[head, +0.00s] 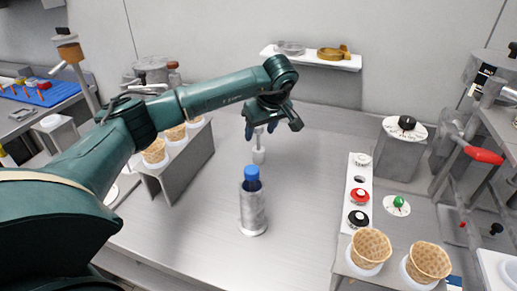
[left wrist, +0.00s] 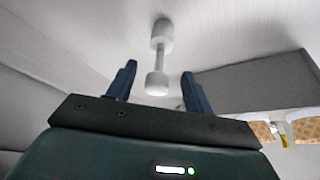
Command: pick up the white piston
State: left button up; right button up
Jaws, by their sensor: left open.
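The white piston (head: 259,147) stands upright on the metal table, behind the blue-capped bottle. In the left wrist view the white piston (left wrist: 159,62) shows as two thick ends joined by a thin rod, beyond the fingers and roughly between their lines. My left gripper (head: 262,130) is above and around the top of the piston in the head view; its dark fingers hide part of it. In the left wrist view my left gripper (left wrist: 158,82) is open with nothing between its fingers touching them visibly. My right gripper is not in view.
A metal bottle with a blue cap (head: 252,200) stands in front of the piston. A cone rack (head: 180,165) is at left, and more waffle cones (head: 371,248) are at front right. A switch panel (head: 347,205) stands at right. The table between is clear.

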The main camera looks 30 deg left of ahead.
aim_at(257, 147)
pick_arm(q)
jog(key=p+x, duration=0.1)
jog(key=x, duration=0.4)
jog(key=shift+w+a+f, duration=0.1)
jog(key=shift+w, duration=0.05)
jog(key=c, duration=1.1)
